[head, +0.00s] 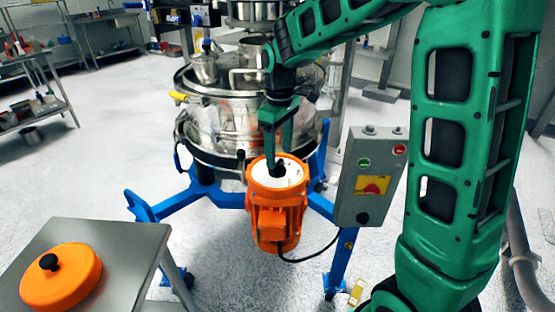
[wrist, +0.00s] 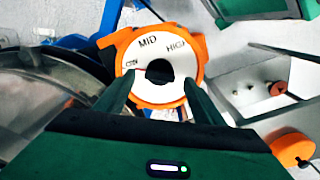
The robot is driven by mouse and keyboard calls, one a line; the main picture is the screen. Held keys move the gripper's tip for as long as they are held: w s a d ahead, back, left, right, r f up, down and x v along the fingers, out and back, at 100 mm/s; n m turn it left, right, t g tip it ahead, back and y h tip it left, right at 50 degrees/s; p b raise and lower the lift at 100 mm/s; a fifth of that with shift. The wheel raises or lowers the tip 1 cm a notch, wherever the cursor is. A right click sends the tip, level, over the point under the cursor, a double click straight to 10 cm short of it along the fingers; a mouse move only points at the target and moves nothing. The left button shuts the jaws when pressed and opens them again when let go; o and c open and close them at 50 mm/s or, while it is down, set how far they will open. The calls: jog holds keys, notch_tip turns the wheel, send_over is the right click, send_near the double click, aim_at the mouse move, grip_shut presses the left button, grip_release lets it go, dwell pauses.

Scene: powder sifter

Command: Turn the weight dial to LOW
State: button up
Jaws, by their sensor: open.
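The weight dial (wrist: 158,42) is a white face in an orange housing, marked LOW, MID and HIGH in the wrist view, with a round black knob (wrist: 158,71) at its centre. A short red mark shows left of the knob, near LOW. In the head view the dial face (head: 290,177) tops the orange motor (head: 270,222) on the sifter's front. My gripper (head: 279,158) points down over the dial. It is open, and in the wrist view its fingers (wrist: 161,82) stand either side of the knob; I cannot tell whether they touch it.
The steel sifter (head: 215,120) stands behind on a blue frame (head: 170,211). A grey control box (head: 358,205) is close on the right. An orange lid (head: 75,280) with a black knob lies on the steel table (head: 128,255) at front left. A black cable hangs below the motor.

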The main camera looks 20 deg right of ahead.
aim_at(280, 164)
notch_tip(280, 164, up, 7)
dwell(0.3)
jog(key=shift+r, duration=0.1)
